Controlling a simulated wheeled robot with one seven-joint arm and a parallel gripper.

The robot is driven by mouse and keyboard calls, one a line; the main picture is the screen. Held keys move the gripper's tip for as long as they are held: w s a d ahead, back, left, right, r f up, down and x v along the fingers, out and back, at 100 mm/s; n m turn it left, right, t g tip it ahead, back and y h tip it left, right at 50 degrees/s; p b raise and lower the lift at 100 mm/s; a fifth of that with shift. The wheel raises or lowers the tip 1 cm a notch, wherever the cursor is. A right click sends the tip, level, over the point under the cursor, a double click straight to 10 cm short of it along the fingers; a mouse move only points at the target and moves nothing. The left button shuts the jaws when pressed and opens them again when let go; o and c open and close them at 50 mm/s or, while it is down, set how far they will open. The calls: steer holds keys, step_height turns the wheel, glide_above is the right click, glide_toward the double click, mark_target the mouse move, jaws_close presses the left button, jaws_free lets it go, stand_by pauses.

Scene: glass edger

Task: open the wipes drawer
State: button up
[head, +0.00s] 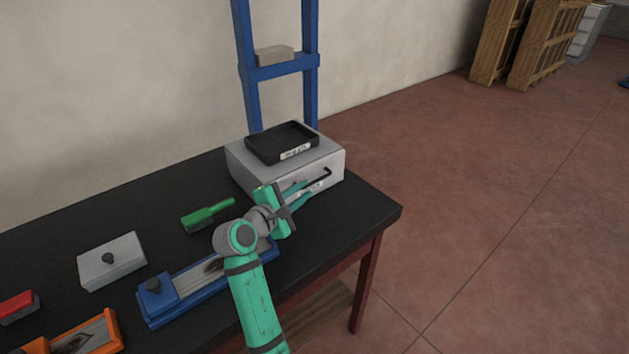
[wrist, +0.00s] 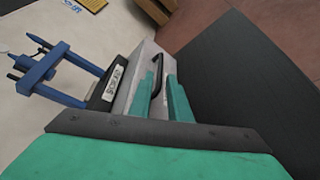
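The wipes drawer is in a light grey box (head: 240,168) at the far right end of the black table, and its front looks shut. Its black bar handle (head: 327,171) shows at the front; in the wrist view the handle (wrist: 157,72) stands between and just ahead of my fingertips. My gripper (head: 305,187) reaches to the drawer front from the near left, with its teal fingers apart. In the wrist view my gripper (wrist: 162,85) is open, with a gap between the fingers. Whether a finger touches the handle cannot be told. My fingers partly hide the drawer front.
A black labelled tray (head: 282,141) sits on the box. Red floor (head: 470,210) to the right is clear.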

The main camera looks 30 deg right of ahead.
mark_target(316, 181)
steer(key=x, duration=0.7)
steer(key=shift+d, duration=0.2)
jaws_close()
